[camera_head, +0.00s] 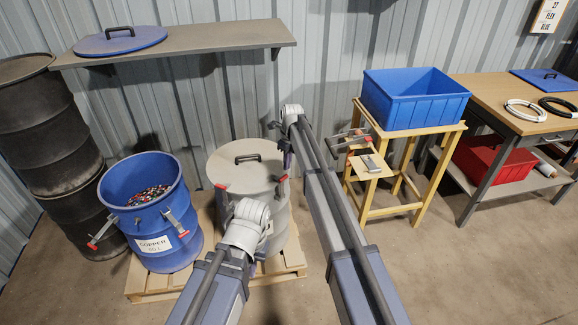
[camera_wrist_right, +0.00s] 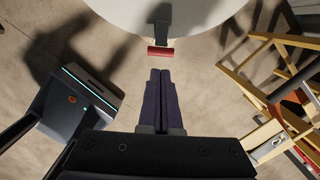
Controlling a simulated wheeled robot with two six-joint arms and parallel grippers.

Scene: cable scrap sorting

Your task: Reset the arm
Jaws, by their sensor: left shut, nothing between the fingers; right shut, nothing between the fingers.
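My right arm reaches forward over the right side of the grey lidded drum (camera_head: 232,172) in the head view. My right gripper (camera_head: 286,158) hangs down beside that drum, and its dark fingers are closed together and empty in the right wrist view (camera_wrist_right: 160,76). A red-handled latch (camera_wrist_right: 160,52) on the drum's side lies just beyond the fingertips. My left arm ends in front of the grey drum. My left gripper (camera_head: 261,252) is mostly hidden behind its own wrist; it is shut and empty.
A blue drum (camera_head: 116,202) of scrap, labelled copper, stands left on a wooden pallet (camera_head: 143,284). A blue bin (camera_head: 415,115) sits on a wooden stand (camera_head: 365,205). A workbench (camera_head: 500,75) with cable coils is at right. A blue lid (camera_head: 120,42) lies on the shelf (camera_head: 215,40).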

